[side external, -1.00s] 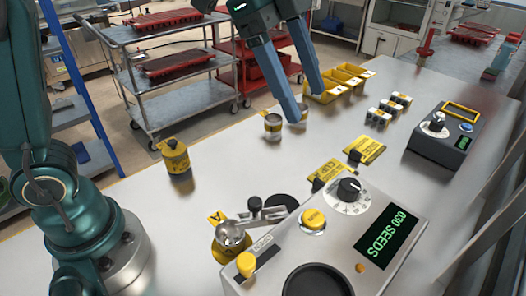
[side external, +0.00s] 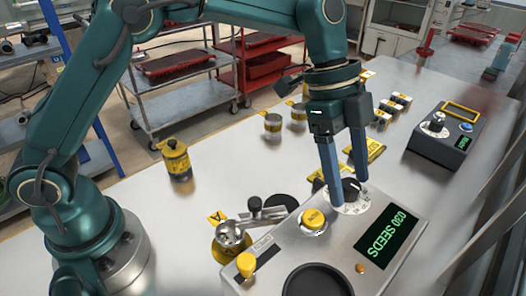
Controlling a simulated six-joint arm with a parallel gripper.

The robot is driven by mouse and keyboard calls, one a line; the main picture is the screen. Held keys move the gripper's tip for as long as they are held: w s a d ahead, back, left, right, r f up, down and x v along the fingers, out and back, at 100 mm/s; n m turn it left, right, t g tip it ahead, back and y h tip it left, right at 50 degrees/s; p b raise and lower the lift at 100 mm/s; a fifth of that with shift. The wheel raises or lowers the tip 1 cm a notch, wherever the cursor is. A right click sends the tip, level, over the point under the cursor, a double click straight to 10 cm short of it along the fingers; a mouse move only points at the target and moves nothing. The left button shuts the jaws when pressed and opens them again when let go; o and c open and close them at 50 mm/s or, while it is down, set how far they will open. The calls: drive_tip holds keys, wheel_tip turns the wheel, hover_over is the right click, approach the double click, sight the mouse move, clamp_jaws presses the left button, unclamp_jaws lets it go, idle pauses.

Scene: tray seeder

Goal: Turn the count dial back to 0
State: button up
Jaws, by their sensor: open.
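The seeder (side external: 345,235) is a grey box at the lower right with a green display (side external: 387,238) reading "030 SEEDS". Its count dial (side external: 350,188) is a black knob on a white marked disc at the back of the panel. My gripper (side external: 350,196) points down over the dial, with one blue finger on each side of the knob. The fingers are apart. I cannot tell whether either touches the knob, and the fingers hide part of the dial and its markings.
A yellow button (side external: 314,219) sits just left of the dial, and a yellow knob (side external: 246,264) is at the panel's front left. A lever with a metal cup (side external: 231,234) stands left of the seeder. A second device (side external: 440,137) is at right. A yellow canister (side external: 176,158) stands at left.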

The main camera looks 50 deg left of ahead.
clamp_jaws()
drive_tip(key=shift+n, duration=0.3)
drive_tip(key=n, duration=0.1)
drive_tip(key=n+t, duration=0.1)
drive_tip(key=n, duration=0.1)
drive_tip(key=shift+s+d+n+t, duration=0.1)
drive_tip(key=shift+s+n+t, duration=0.1)
drive_tip(key=shift+n+t, duration=0.1)
drive_tip(key=n, duration=0.2)
drive_tip(key=n+t+y, duration=0.1)
drive_tip(key=n, duration=0.1)
drive_tip(key=shift+d+t, duration=0.1)
drive_tip(key=shift+t, duration=0.2)
drive_tip(key=n, duration=0.2)
drive_tip(key=n+t+y, duration=0.1)
drive_tip(key=n, duration=0.2)
drive_tip(key=shift+s+d+y, duration=0.1)
drive_tip(key=shift+y, duration=0.2)
drive_tip(key=n+y, duration=0.1)
drive_tip(key=n, duration=0.3)
drive_tip(key=shift+n+y, duration=0.3)
drive_tip(key=shift+y, duration=0.1)
